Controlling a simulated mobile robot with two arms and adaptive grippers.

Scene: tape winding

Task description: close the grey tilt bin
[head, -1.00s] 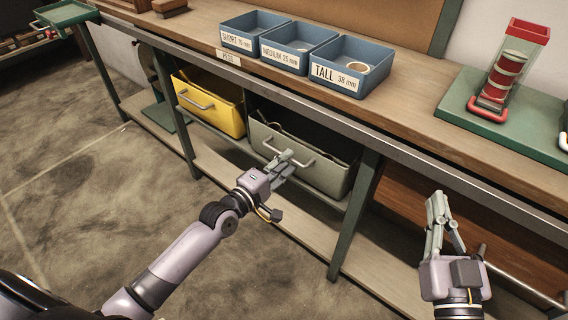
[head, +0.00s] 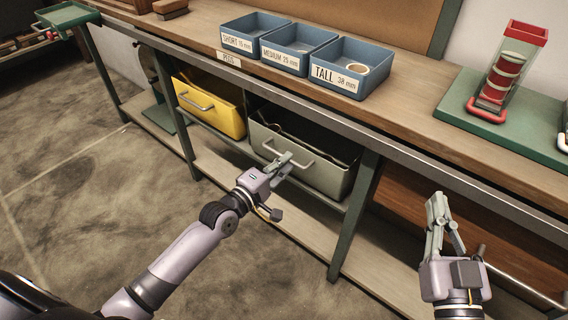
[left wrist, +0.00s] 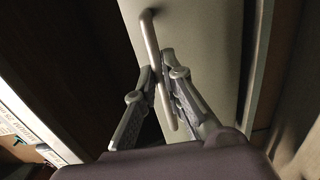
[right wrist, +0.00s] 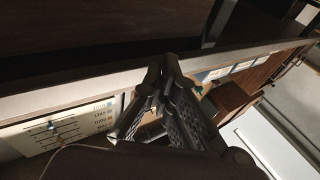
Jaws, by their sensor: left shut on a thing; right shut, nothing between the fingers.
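The grey tilt bin (head: 330,178) hangs under the bench, tilted outward, with its dark opening showing at the top. Its front face also fills much of the left wrist view (left wrist: 205,45). My left gripper (head: 286,160) is at the bin's front and shut on its bar handle (head: 300,163); in the left wrist view the handle (left wrist: 150,35) passes between the two fingers (left wrist: 160,85). My right gripper (head: 437,203) is shut and empty, to the right of the bin and apart from it. The right wrist view shows its fingertips together (right wrist: 162,70).
A yellow bin (head: 210,105) hangs left of the grey one. A green bench leg (head: 354,215) stands just right of the grey bin. Blue trays (head: 337,80) and a green board (head: 475,112) with a red-topped holder (head: 515,60) are on the bench top (head: 400,110).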

